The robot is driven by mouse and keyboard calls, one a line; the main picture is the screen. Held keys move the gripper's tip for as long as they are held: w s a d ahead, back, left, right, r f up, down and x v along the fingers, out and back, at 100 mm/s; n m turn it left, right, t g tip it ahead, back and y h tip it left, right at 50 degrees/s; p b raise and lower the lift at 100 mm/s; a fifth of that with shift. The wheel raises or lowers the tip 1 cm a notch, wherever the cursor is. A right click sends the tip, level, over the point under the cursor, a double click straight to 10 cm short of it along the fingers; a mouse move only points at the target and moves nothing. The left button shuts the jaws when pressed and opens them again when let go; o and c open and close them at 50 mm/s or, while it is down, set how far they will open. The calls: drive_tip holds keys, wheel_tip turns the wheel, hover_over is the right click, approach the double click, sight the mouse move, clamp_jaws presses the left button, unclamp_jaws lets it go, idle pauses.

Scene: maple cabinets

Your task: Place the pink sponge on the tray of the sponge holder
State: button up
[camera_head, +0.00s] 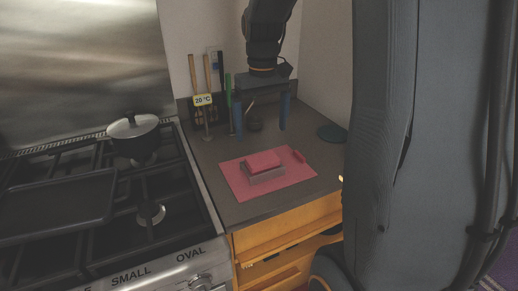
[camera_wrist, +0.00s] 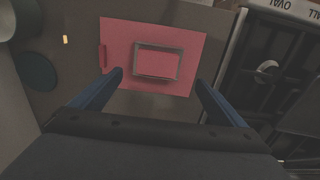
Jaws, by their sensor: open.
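My gripper (camera_head: 261,115) is open and empty, fingers pointing down, above and behind the holder. In the wrist view my gripper (camera_wrist: 159,79) has its two blue fingers spread wide, apart from the sponge.
A small red object (camera_head: 298,156) lies at the mat's right edge. A dark green disc (camera_head: 332,133) is at the back right.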

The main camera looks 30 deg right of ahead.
drive_tip(key=shift+t, duration=0.7)
drive_tip(key=s+a+f, duration=0.3)
drive_tip(key=s, duration=0.1)
drive_tip(key=s+a+f, duration=0.3)
drive_tip(key=s, duration=0.2)
drive_tip(key=s+a+f, duration=0.3)
drive_tip(key=s, duration=0.1)
drive_tip(key=shift+s+a+f, duration=0.25)
drive_tip(key=shift+a+f, duration=0.15)
